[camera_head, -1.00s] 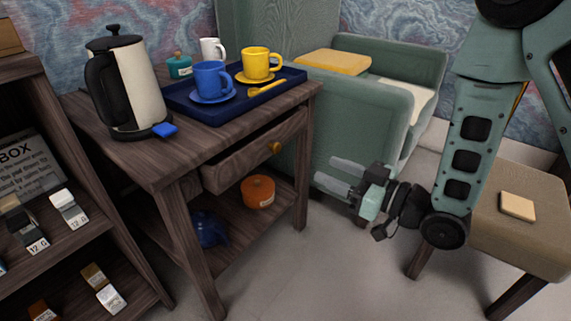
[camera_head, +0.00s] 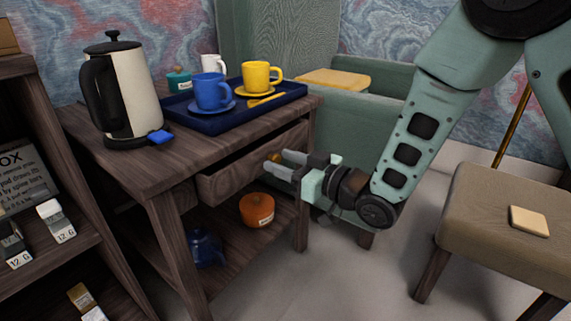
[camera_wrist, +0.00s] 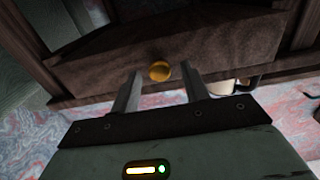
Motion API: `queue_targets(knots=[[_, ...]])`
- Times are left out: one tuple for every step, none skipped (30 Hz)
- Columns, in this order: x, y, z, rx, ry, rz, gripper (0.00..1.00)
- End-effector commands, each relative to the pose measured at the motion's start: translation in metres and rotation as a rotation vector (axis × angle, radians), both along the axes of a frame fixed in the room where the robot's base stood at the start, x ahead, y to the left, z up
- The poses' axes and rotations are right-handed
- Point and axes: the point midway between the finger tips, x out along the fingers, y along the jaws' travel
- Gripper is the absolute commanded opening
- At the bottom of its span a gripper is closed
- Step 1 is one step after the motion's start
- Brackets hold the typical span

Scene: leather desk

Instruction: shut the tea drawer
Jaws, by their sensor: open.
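The tea drawer (camera_head: 232,178) is a dark wooden drawer under the top of the small table (camera_head: 158,177). It stands partly pulled out. Its round yellow knob (camera_head: 274,157) is on the front; the knob also shows in the wrist view (camera_wrist: 160,71) on the drawer front (camera_wrist: 215,52). My gripper (camera_head: 280,163) is at the knob, with its fingers pointing at the drawer front. In the wrist view its two fingers (camera_wrist: 163,88) are apart, with the knob just beyond and between their tips. Whether a finger touches the drawer front cannot be told.
A blue tray (camera_head: 213,127) with cups, and a kettle (camera_head: 122,92), stand on the table. An orange pot (camera_head: 257,208) and a blue teapot (camera_head: 207,247) are on the lower shelf. A green armchair (camera_head: 355,143) is behind; a stool (camera_head: 500,222) stands right.

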Motion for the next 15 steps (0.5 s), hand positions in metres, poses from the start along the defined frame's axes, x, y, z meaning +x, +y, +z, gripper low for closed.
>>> queue_targets(knots=[[0.000, 0.000, 0.000, 0.000, 0.000, 0.000, 0.46], [0.000, 0.000, 0.000, 0.000, 0.000, 0.000, 0.46], [0.000, 0.000, 0.000, 0.000, 0.000, 0.000, 0.46], [0.000, 0.000, 0.000, 0.000, 0.000, 0.000, 0.40], [0.000, 0.000, 0.000, 0.000, 0.000, 0.000, 0.32], [0.000, 0.000, 0.000, 0.000, 0.000, 0.000, 0.20], [0.000, 0.000, 0.000, 0.000, 0.000, 0.000, 0.12], [0.000, 0.000, 0.000, 0.000, 0.000, 0.000, 0.04], [0.000, 0.000, 0.000, 0.000, 0.000, 0.000, 0.00], [0.000, 0.000, 0.000, 0.000, 0.000, 0.000, 0.00], [0.000, 0.000, 0.000, 0.000, 0.000, 0.000, 0.00], [0.000, 0.001, 0.000, 0.000, -0.001, 0.000, 0.00], [0.002, 0.002, 0.000, 0.000, -0.001, 0.001, 0.00], [0.004, 0.005, 0.001, 0.001, -0.002, 0.002, 0.00], [0.008, 0.010, 0.001, 0.001, -0.003, 0.002, 0.00]])
